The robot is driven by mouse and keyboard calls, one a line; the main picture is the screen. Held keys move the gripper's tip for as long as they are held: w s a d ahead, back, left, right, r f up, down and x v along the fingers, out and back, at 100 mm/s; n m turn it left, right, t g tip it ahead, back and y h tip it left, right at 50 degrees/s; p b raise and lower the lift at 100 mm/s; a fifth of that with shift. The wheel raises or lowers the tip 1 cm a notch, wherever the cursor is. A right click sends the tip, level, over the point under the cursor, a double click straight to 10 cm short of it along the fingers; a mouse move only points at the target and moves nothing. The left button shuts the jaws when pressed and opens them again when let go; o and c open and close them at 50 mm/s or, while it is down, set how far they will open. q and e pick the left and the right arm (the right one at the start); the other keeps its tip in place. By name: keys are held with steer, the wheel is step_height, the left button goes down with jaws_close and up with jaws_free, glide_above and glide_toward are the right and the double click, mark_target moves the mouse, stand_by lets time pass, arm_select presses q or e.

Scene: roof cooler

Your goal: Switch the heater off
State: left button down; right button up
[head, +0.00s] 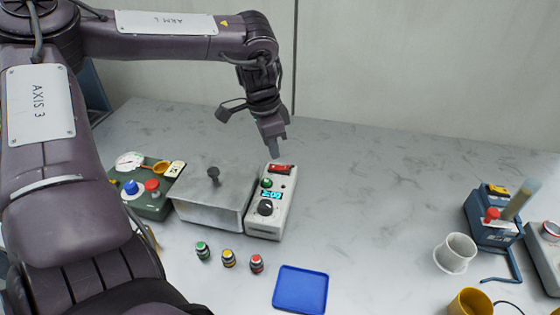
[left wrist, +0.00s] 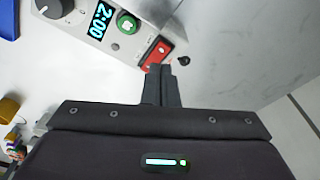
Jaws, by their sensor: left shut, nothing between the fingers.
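The heater's control box (head: 262,222) is a pale unit with a black knob (head: 265,207), a lit display reading 2:00 (head: 271,195), a green button (head: 267,183) and a red rocker switch (head: 280,169). It stands against the right side of a grey metal box with a lidded top (head: 215,180). My left gripper (head: 275,150) is shut and empty, pointing down just behind the red switch. In the left wrist view the fingertips (left wrist: 161,70) are close beside the red switch (left wrist: 157,53); I cannot tell whether they touch it. My right gripper is not in view.
Several small capped vials (head: 228,258) and a blue tray (head: 301,290) lie in front. A white cup (head: 455,253), a yellow cup (head: 470,302) and a blue device (head: 490,225) are at right. The table's middle right is clear.

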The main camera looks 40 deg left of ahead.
mark_target(273, 168)
arm_select(q)
step_height(273, 168, up, 4)
steer(key=shift+r+p, duration=0.1)
steer(key=shift+p, duration=1.1)
